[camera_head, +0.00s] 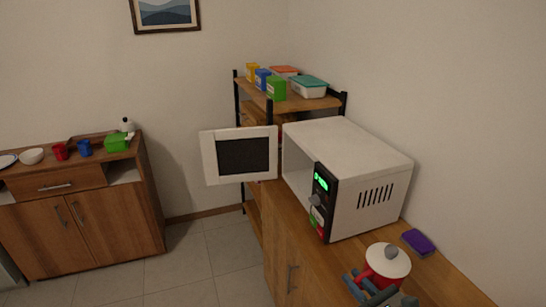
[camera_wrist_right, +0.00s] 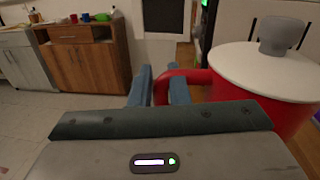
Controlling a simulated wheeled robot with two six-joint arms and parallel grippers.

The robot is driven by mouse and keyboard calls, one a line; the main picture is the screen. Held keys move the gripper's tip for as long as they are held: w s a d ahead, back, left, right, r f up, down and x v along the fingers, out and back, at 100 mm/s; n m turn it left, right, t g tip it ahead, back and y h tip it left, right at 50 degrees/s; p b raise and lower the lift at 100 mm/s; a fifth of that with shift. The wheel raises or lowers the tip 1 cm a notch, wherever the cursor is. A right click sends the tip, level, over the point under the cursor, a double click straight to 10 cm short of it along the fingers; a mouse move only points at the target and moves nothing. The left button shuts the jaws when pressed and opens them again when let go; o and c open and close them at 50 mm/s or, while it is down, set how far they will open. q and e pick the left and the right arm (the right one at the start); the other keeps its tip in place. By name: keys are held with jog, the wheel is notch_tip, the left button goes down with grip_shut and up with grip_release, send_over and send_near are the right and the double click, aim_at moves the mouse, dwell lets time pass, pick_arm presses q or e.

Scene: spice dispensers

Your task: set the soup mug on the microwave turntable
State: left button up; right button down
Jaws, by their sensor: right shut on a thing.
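The soup mug (camera_head: 388,262) is red with a white lid and a grey knob. It is at the front right of the wooden counter in the head view. In the right wrist view the mug (camera_wrist_right: 262,85) fills the right side, with its red handle pointing left. My right gripper (camera_head: 364,283) is shut on the mug's handle; its blue-grey fingers (camera_wrist_right: 158,87) are on either side of it. The white microwave (camera_head: 375,192) stands on the counter beyond the mug, its door (camera_head: 208,158) swung open to the left. The turntable inside is hidden. My left gripper is out of view.
A purple sponge (camera_head: 419,242) lies on the counter behind the mug near the wall. A shelf (camera_head: 300,103) with colored boxes stands behind the microwave. A wooden sideboard (camera_head: 110,220) with a bowl and cups is at far left. Open floor lies between.

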jog(key=s+m+h, duration=0.1)
jog(key=s+m+t+h, duration=0.1)
jog(key=h, duration=0.1)
jog(key=s+m+h, duration=0.1)
jog(key=s, duration=0.1)
jog(key=shift+d+r+m+t+h+b, duration=0.1)
jog(key=shift+d+m+t+h+b, duration=0.2)
jog(key=shift+d+h+b, duration=0.1)
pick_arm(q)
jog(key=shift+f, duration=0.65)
pick_arm(e)
jog(key=shift+s+d+f+m+h, duration=0.1)
jog(key=shift+s+f+m+h, duration=0.1)
jog(key=shift+s+m+h, duration=0.5)
jog(key=shift+s+d+f+m+h, duration=0.1)
jog(key=shift+s+f+m+h, duration=0.25)
jog(key=shift+h, duration=0.65)
jog(key=shift+r, duration=0.15)
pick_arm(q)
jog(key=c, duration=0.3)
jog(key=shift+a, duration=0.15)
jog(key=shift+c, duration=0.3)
